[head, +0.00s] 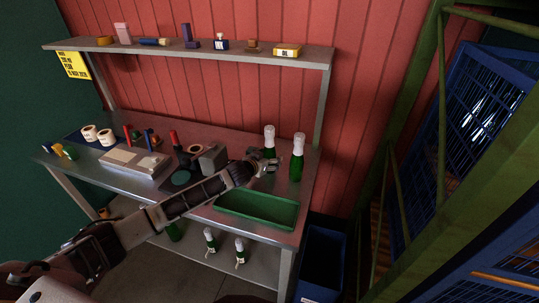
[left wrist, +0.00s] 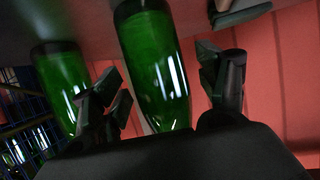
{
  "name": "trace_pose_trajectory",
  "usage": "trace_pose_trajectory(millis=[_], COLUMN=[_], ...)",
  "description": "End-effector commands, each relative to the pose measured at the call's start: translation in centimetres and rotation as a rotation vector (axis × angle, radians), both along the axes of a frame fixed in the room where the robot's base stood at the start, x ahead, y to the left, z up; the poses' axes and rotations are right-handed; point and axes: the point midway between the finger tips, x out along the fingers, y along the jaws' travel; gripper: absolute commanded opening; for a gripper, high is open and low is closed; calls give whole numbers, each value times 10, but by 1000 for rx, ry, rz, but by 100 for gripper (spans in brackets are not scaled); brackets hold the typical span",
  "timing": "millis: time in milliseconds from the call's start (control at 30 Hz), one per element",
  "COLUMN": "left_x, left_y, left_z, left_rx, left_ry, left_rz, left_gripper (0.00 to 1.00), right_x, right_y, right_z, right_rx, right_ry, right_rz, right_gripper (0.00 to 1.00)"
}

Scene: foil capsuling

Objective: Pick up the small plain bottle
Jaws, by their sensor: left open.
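Two green bottles with white tops stand upright on the metal bench's right end: one farther back (head: 269,138), one nearer the right edge (head: 297,160). My left gripper (head: 266,166) is open just in front of the back bottle and overlaps its lower part. In the left wrist view a green bottle (left wrist: 155,65) shows between the spread fingers of the left gripper (left wrist: 165,95), with no clear grip on it. A second green bottle (left wrist: 58,80) is outside the fingers at left. Neither bottle shows a label. My right gripper is not seen.
A green tray (head: 255,222) lies at the bench's front right. A grey box (head: 213,158) and a flat case (head: 134,166) stand left of the gripper. Labelled bottles (head: 240,252) stand on the lower shelf. A blue bin (head: 321,262) is at right.

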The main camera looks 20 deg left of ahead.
Motion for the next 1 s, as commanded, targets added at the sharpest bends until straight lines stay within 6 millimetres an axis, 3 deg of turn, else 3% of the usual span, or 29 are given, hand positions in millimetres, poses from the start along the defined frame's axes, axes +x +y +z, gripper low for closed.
trace_pose_trajectory(millis=[667,1000], left_x=[7,6], left_y=[-2,-2], left_z=[-3,-3], left_rx=[1,1], left_ry=[0,0], left_rz=[-1,-1], left_gripper=[74,30], right_x=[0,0], right_y=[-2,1], right_z=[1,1], right_rx=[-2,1], right_ry=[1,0], right_rz=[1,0], right_gripper=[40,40])
